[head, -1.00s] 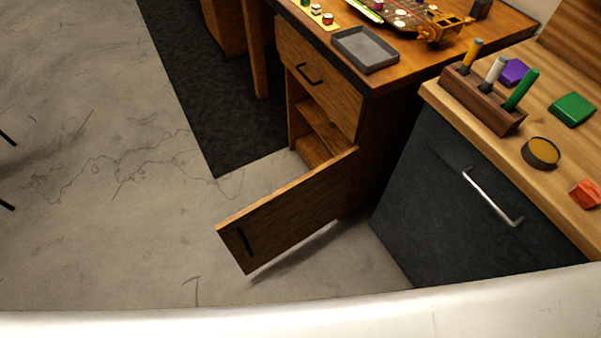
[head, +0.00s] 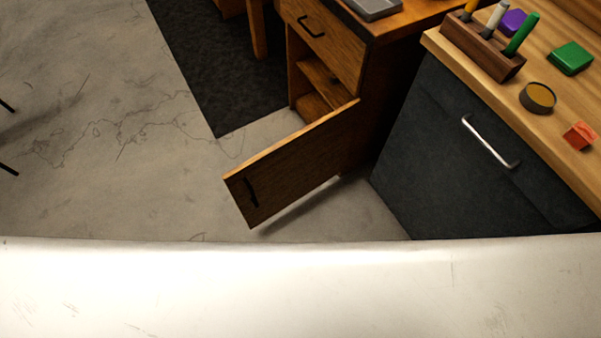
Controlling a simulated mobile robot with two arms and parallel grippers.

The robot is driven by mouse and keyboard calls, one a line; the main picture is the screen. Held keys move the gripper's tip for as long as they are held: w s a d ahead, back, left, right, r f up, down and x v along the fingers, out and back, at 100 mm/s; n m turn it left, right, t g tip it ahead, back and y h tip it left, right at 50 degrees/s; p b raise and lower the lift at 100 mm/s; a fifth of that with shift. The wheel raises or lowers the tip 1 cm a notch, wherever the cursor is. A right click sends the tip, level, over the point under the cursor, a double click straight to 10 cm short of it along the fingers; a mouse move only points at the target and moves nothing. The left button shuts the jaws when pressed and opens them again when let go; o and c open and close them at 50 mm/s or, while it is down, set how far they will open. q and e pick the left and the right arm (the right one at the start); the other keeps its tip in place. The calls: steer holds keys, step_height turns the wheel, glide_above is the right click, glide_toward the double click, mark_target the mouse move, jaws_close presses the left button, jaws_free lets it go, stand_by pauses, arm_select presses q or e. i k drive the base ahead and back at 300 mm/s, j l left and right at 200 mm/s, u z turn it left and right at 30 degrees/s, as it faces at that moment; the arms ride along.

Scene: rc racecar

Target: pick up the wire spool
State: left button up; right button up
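I see nothing that I can surely name as the wire spool. A low round dark item with a brown-yellow top (head: 538,97) lies on the light wooden counter at the right; it may be a tin or a spool, I cannot tell. Neither of my grippers is in view.
The wooden desk's cabinet door (head: 290,165) hangs open over the floor, showing shelves (head: 322,80). A wooden holder with handled tools (head: 482,48), a purple item (head: 513,21), a green block (head: 570,58) and an orange-red piece (head: 579,135) stand on the counter. The floor at left is mostly clear.

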mark_target(333, 80)
steer(key=i+j+u, duration=0.45)
steer(key=j, duration=0.4)
steer(key=i+j+u, duration=0.5)
steer(key=j, duration=0.3)
steer(key=i+j+u, duration=0.45)
steer(key=j, duration=0.15)
steer(key=i+z, duration=0.35)
steer(key=i+j+z, duration=0.2)
steer(key=i+z, duration=0.15)
steer(key=i+l+z, duration=0.2)
steer(key=z, duration=0.25)
steer(key=i+z, duration=0.8)
steer(key=z, duration=0.15)
steer(key=i+j+z, duration=0.2)
steer(key=i+z, duration=0.25)
steer(key=i+j+z, duration=0.2)
steer(key=z, duration=0.25)
